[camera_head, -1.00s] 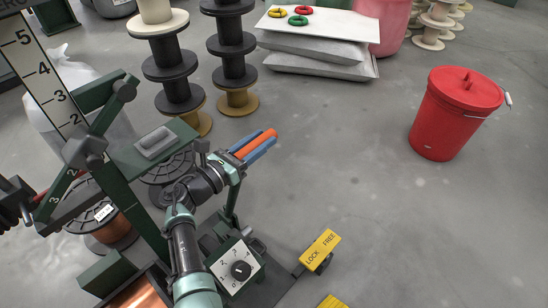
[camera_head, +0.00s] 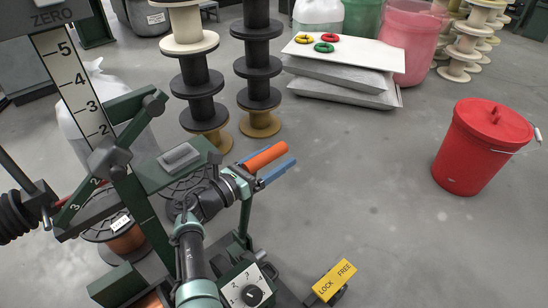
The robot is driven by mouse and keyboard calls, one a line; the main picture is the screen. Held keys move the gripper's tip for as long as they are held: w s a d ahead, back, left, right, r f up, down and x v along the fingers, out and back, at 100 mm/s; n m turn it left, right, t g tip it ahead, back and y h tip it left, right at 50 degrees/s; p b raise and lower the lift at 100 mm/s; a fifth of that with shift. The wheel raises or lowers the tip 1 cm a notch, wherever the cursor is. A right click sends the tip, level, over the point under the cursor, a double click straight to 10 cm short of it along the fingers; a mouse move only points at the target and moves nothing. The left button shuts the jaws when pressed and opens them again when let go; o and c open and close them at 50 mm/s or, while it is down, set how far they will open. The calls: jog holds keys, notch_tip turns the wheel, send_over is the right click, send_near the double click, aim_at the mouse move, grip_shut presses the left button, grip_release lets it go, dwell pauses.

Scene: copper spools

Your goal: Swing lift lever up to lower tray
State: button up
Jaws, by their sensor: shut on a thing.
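The lift lever has an orange grip (camera_head: 265,156) on a dark green stem (camera_head: 245,212) that rises from the base of the stand. My gripper (camera_head: 268,169) has blue fingers and is shut on the orange grip. One finger lies along its right side; the other is mostly hidden behind the grip. The tray (camera_head: 150,176) appears to be the dark green platform left of my gripper, with a grey block (camera_head: 181,157) on top. My arm and the linkage hide parts of the stand.
A numbered dial (camera_head: 252,291) and a yellow LOCK FREE tag (camera_head: 334,281) are low in front. Spool stacks (camera_head: 259,90) stand behind. A white scale (camera_head: 70,75) rises at left. A red bucket (camera_head: 477,148) stands right, with clear floor between.

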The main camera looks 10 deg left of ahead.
jog(key=shift+s+d+f, duration=0.2)
jog(key=shift+d+f, duration=0.25)
jog(key=shift+d, duration=0.05)
jog(key=p+v, duration=0.5)
jog(key=v, duration=0.8)
jog(key=shift+w+a+r+p, duration=0.15)
jog(key=shift+a+r+p, duration=0.2)
jog(key=shift+a+r, duration=0.05)
